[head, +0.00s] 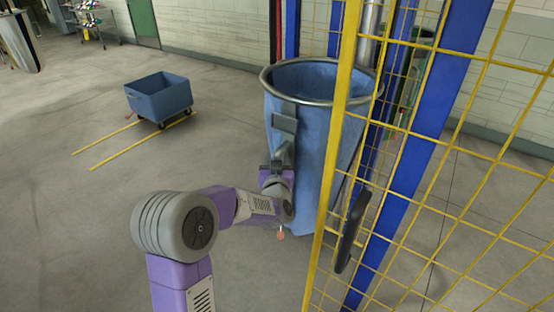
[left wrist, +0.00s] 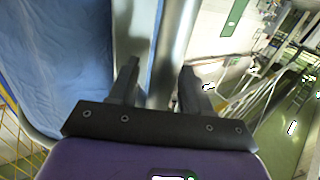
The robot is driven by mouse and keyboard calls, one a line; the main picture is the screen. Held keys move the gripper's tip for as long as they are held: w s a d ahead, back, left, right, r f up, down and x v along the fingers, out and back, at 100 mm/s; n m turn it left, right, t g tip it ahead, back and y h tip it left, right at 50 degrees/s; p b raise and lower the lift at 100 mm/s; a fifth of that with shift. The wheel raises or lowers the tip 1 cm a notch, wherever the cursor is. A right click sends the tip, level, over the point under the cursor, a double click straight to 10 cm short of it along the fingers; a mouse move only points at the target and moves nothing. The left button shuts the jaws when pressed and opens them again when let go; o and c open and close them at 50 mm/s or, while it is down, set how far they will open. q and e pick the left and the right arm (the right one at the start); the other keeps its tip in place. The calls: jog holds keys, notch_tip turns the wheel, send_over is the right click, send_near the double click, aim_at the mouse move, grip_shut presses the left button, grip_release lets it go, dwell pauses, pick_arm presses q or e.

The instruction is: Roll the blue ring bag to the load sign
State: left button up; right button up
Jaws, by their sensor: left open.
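The blue ring bag (head: 315,140) is a tall blue bag hanging from a round metal ring (head: 298,101). It stands in the middle of the head view, partly hidden behind yellow mesh. The blue bag (left wrist: 65,60) fills the left of that view. No load sign can be made out.
Yellow mesh fencing (head: 475,142) with blue posts (head: 415,140) stands close on the right, with a black handle-like part (head: 352,230). A blue wheeled bin (head: 160,98) stands by yellow floor lines (head: 115,158) at the left. The left floor is largely clear.

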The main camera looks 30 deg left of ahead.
pick_arm(q)
jog(key=shift+w, duration=0.15)
grip_shut()
jog(key=shift+a, duration=0.15)
